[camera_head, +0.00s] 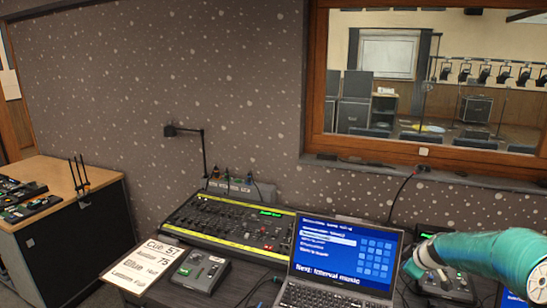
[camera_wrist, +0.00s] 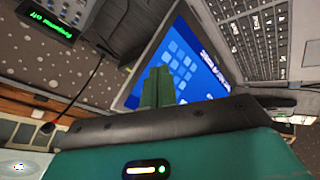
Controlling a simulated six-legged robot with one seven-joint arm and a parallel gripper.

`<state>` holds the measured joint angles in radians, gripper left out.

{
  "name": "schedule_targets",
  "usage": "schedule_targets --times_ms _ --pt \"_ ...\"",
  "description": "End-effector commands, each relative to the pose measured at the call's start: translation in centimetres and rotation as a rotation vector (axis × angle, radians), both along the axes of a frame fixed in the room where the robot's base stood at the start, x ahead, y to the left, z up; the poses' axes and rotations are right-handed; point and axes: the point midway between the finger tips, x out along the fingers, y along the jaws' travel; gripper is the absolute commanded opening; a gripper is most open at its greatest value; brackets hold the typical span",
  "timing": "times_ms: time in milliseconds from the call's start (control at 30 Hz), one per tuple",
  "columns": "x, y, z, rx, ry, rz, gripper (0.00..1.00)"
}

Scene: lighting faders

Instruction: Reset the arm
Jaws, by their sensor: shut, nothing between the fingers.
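My teal arm (camera_head: 480,252) reaches in from the right edge of the head view, over the desk to the right of the laptop (camera_head: 340,262). My gripper (camera_head: 412,269) is at its left end, close beside the laptop screen and above a small black control box (camera_head: 447,284). In the wrist view my gripper's green fingers (camera_wrist: 158,87) are together with nothing between them. The laptop screen (camera_wrist: 190,62) shows behind them, tilted in that view. The gap between fingers and laptop is hard to judge.
A lighting desk with faders (camera_head: 232,228) stands left of the laptop. A fader box (camera_head: 200,270) and a cue sheet (camera_head: 143,265) lie in front of it. A thin-necked lamp (camera_head: 204,150) rises behind. A window (camera_head: 425,145) is above, and a side cabinet (camera_head: 75,245) stands at left.

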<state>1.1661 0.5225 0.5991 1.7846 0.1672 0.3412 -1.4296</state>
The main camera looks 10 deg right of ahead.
Motion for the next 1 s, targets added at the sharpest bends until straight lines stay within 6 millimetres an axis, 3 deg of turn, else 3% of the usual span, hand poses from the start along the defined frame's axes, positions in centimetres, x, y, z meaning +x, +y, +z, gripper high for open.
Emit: schedule_targets --times_ms 33,200,500,700,1000 --pt "0.2 3.0 1.3 -0.003 0.026 0.014 0.00" --pt "-1.2 10.8 4.5 0.018 0.099 -0.012 0.00" --pt "-7.0 22.1 10.0 0.055 0.158 -0.125 0.00" --pt "-12.5 28.0 12.9 0.111 0.154 -0.226 0.00" --pt "-22.0 34.1 15.0 0.268 0.127 -0.372 0.00"
